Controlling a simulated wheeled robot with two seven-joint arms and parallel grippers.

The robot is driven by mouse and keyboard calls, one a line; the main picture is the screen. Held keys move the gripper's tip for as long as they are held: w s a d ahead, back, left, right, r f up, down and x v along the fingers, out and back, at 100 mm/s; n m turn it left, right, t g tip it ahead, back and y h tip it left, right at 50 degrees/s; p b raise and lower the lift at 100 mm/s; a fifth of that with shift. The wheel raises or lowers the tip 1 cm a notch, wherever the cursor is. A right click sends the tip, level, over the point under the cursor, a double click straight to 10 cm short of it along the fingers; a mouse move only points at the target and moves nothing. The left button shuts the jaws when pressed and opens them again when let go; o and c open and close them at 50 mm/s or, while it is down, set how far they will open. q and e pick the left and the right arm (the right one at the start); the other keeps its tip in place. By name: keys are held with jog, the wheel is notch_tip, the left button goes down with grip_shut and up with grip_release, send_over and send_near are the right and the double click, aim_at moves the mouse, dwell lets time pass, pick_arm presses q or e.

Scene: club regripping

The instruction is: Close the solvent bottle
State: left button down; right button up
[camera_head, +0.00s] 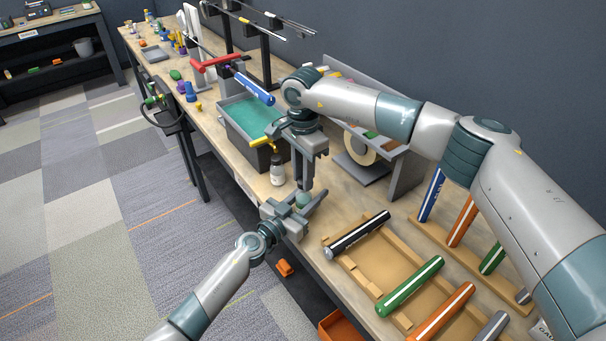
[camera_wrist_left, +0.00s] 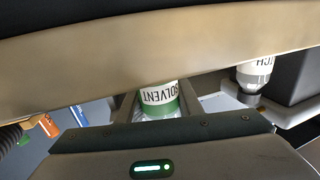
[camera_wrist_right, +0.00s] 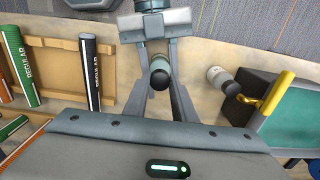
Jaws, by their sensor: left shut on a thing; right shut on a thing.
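The solvent bottle (camera_wrist_left: 160,98), white-labelled with a green band, is held between the fingers of my left gripper (camera_head: 294,212), just off the bench's front edge. Its green top shows in the head view (camera_head: 303,198). My right gripper (camera_head: 304,185) points down from above, its fingertips right over the bottle. In the right wrist view its fingers (camera_wrist_right: 160,85) are shut on a small dark cap (camera_wrist_right: 160,80), which lines up with the pale green bottle (camera_wrist_right: 159,65) beneath. Whether the cap touches or sits on the neck cannot be told.
A yellow handle (camera_head: 262,142) is at the tub's rim. A wooden rack with several grips (camera_head: 372,262) lies to the right. A tape roll (camera_head: 358,147) stands behind.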

jog(key=shift+f, duration=0.6)
dwell(0.4)
